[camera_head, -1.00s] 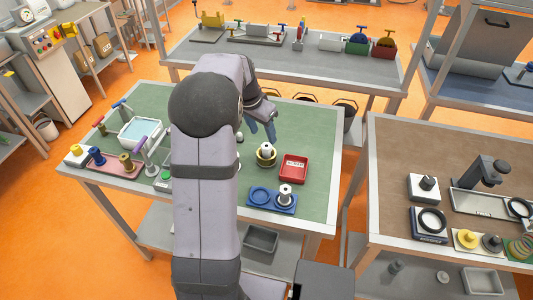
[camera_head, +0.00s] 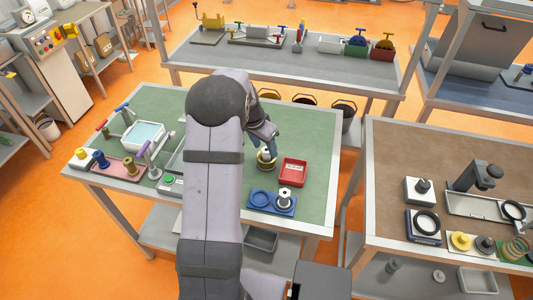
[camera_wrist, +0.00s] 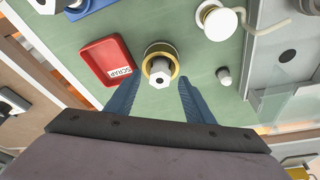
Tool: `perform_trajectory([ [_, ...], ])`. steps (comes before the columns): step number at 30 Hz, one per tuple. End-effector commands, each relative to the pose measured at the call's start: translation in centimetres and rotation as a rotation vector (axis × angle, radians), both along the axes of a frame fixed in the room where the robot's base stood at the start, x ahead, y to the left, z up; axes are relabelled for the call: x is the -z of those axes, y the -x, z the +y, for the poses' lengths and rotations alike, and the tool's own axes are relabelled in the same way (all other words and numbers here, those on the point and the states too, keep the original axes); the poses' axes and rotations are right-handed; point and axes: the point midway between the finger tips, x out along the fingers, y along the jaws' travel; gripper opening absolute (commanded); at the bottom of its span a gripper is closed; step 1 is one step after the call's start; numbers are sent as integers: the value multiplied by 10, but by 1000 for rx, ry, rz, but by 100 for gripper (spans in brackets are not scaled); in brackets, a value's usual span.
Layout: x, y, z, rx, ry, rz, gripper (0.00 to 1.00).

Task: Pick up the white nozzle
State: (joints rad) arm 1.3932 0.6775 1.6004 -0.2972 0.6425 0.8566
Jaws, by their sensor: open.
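In the head view the ring with the white piece (camera_head: 266,157) is just below my gripper (camera_head: 268,142). In the wrist view my gripper (camera_wrist: 155,88) has its two blue fingers apart, one on each side of the nozzle's near side. Nothing is held between them. How far the fingertips are above the nozzle is hard to tell.
A red scrap tray (camera_wrist: 92,73) lies close to the left of the ring in the wrist view. A blue tray (camera_head: 272,207) lies near the table's front edge.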

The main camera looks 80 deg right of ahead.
Motion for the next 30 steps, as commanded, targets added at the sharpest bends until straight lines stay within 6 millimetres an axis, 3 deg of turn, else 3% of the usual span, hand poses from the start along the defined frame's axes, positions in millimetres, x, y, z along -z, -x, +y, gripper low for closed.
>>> perform_trajectory([
  [6,14,2,-4,-1,-1,1,48],
  [13,15,2,-4,-1,1,0,48],
  [14,15,2,-4,-1,1,0,46],
  [19,14,2,-4,-1,1,0,5],
  [21,14,2,-4,-1,1,0,0],
  [30,11,2,-5,0,2,0,0],
])
